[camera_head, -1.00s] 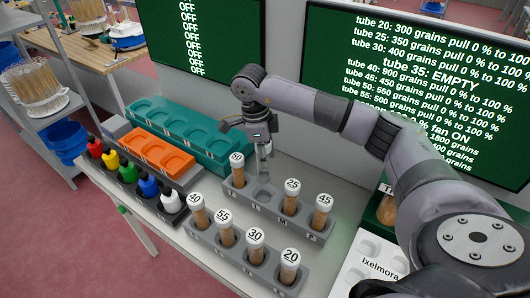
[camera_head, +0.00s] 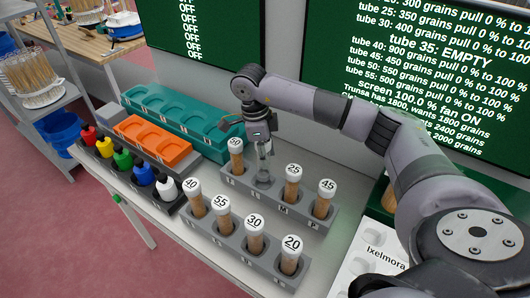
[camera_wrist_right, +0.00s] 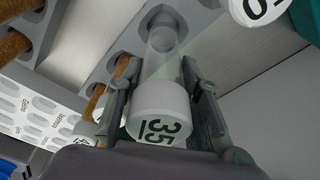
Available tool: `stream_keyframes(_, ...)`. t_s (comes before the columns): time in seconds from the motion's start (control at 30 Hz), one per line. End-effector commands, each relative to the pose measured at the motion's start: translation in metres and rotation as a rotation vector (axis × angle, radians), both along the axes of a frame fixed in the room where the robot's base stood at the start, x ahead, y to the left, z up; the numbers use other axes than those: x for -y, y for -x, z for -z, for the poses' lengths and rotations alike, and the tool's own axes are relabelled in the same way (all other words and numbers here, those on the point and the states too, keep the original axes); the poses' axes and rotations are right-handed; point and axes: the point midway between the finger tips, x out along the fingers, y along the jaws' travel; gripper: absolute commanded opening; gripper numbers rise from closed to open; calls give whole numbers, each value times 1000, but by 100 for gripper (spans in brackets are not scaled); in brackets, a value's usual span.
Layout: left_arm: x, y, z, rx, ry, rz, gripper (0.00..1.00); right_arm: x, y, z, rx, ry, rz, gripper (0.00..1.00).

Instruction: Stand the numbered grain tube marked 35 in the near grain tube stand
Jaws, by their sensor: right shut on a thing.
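My right gripper (camera_head: 263,145) is shut on the clear, empty tube 35 (camera_head: 264,164). Its white cap marked 35 shows between the fingers in the right wrist view (camera_wrist_right: 160,112). The tube is upright, its lower end at the free hole between tubes 50 (camera_head: 236,158) and 25 (camera_head: 292,188) of the farther grey stand (camera_head: 277,202); I cannot tell how deep it is. Tube 45 (camera_head: 324,201) is at that stand's right end. The nearer grey stand (camera_head: 231,254) holds filled tubes 40, 55, 30 and 20. My left gripper is not in view.
Bottles with coloured caps (camera_head: 142,173) stand left of the stands. Orange (camera_head: 150,140) and teal (camera_head: 180,117) trays lie behind them. A white panel (camera_head: 372,255) is at the right. Green screens stand at the back.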

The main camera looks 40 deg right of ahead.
Motion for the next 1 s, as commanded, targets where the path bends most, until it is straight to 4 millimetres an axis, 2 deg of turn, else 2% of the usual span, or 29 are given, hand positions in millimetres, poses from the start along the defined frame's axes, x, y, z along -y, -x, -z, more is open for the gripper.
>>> stream_keyframes(1.0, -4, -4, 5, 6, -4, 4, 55, 0, 0, 3, 1, 0, 0, 0)
